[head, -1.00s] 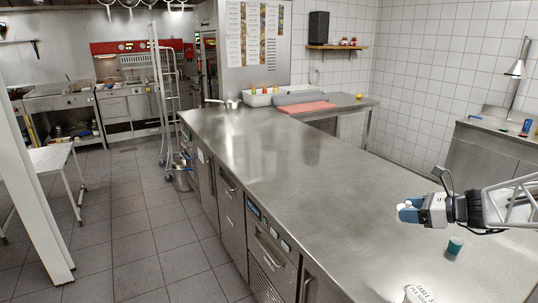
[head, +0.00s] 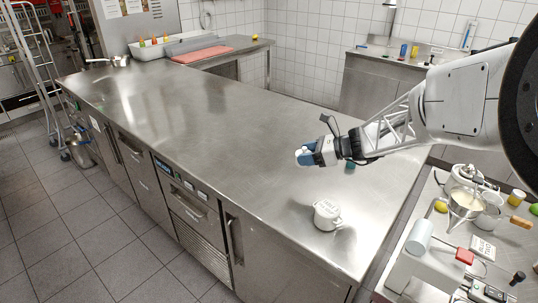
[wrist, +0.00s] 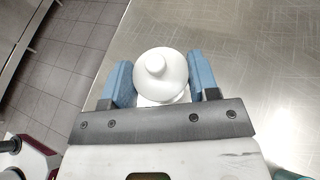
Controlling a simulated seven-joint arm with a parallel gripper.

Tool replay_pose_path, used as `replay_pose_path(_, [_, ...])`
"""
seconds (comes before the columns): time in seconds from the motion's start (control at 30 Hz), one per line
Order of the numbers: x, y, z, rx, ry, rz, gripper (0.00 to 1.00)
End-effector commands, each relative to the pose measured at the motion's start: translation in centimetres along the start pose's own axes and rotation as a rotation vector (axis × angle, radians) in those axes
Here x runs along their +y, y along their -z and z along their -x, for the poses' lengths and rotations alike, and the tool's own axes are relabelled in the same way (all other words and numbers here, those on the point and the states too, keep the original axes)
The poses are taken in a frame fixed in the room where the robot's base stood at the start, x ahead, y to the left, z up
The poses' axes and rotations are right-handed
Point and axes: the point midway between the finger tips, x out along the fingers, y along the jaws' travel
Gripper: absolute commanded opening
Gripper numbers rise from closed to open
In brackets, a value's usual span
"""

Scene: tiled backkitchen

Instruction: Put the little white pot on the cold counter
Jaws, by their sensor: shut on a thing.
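The little white pot (wrist: 160,80), round with a knobbed lid, sits between the blue fingers of my gripper (wrist: 160,84) in the wrist view. My gripper (head: 304,156) is shut on it; in the head view only a bit of the white pot (head: 302,150) shows at the fingertips. The cold counter (head: 215,130) is the long steel counter with doors, drawers and a control panel. My gripper is over its near right part. The gap below the pot is hard to judge.
A white lettered container (head: 327,215) stands on the counter nearer the camera, and a teal cup (head: 350,164) is just right of my gripper. A saucepan (head: 118,61) is at the far left end. The counter's middle is bare. A crowded side table (head: 425,205) stands at right.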

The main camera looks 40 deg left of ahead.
Motion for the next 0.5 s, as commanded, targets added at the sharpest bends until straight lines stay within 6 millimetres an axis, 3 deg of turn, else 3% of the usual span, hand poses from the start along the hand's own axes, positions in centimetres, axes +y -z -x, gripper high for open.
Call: replay_pose_path(0.5, [0.0,5.2,-2.2,0.0,-0.001,-0.001,0.14])
